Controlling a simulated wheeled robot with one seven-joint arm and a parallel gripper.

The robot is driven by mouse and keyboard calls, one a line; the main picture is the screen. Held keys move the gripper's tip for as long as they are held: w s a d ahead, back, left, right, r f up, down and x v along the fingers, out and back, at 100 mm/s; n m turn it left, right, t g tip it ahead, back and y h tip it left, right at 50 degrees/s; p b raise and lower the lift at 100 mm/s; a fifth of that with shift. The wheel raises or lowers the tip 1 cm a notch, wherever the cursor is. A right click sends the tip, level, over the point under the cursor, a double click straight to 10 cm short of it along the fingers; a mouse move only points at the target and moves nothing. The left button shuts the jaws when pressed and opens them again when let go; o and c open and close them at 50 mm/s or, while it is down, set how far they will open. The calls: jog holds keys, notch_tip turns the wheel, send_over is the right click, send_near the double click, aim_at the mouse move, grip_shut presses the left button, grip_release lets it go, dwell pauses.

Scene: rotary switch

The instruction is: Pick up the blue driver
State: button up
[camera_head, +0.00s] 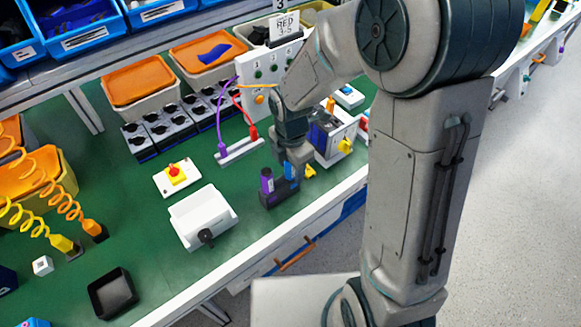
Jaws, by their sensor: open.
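A small dark driver stand (280,196) is on the green bench top near its front edge. A purple handle (267,178) stands upright at its left. A blue handle (289,170), which looks like the blue driver, stands to the right of the purple one and is partly hidden by my gripper. My gripper (297,172) points down over the right part of the stand, at or very near the blue handle. Its fingers are open, but their exact position around or beside the handle cannot be told. A yellow piece (310,171) shows just right of the fingers.
A box with a yellow knob (333,135) stands close right of my gripper. Behind are a white strip with purple and red plugs (240,151) and a white panel (262,75). A white box (203,217) and yellow-red switch (177,175) lie left.

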jog(key=shift+f, duration=0.1)
jog(key=c, duration=1.1)
notch_tip(320, 180, up, 10)
jog(key=shift+r, duration=0.1)
jog(key=o, duration=0.5)
jog(key=shift+c, duration=0.2)
grip_shut()
notch_tip(320, 180, up, 7)
jog(key=p, duration=0.6)
jog(key=shift+r+p, duration=0.2)
jog(key=shift+p, duration=0.2)
